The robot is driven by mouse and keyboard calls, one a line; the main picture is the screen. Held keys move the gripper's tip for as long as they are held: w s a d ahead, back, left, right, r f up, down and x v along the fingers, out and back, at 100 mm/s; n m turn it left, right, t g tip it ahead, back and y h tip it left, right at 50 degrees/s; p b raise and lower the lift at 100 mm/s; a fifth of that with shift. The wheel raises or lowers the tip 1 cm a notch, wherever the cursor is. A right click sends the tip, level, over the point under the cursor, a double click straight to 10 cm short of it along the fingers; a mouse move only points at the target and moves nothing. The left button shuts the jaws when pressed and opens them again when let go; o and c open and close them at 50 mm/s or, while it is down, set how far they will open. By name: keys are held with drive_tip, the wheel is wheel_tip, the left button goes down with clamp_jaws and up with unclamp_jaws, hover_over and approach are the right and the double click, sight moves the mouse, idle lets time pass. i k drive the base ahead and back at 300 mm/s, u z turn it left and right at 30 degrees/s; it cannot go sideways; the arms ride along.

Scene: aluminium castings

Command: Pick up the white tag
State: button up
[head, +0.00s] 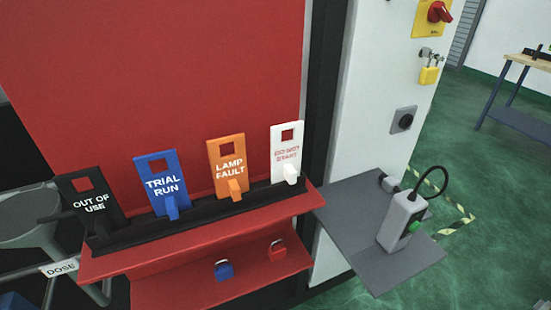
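The white tag (285,143) stands upright in a black holder (150,226) on a red shelf, at the right end of a row of tags. It has a square hole near the top, red lettering and a white knob at its foot. To its left stand an orange LAMP FAULT tag (227,160), a blue TRIAL RUN tag (157,175) and a black OUT OF USE tag (92,196). My gripper is not in view.
A blue padlock (224,270) and a red padlock (277,250) lie on the lower red shelf (180,285). A grey shelf (345,225) at right holds a grey device (402,217) with a cable. A yellow padlock (428,76) hangs on the white cabinet (370,100).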

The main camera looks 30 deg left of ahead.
sight(286, 156)
drive_tip(key=z, duration=0.8)
drive_tip(key=i, duration=0.1)
drive_tip(key=u, duration=2.5)
drive_tip(key=k, duration=0.8)
drive_tip(key=u, duration=0.2)
drive_tip(key=i, duration=0.8)
drive_tip(key=z, duration=0.1)
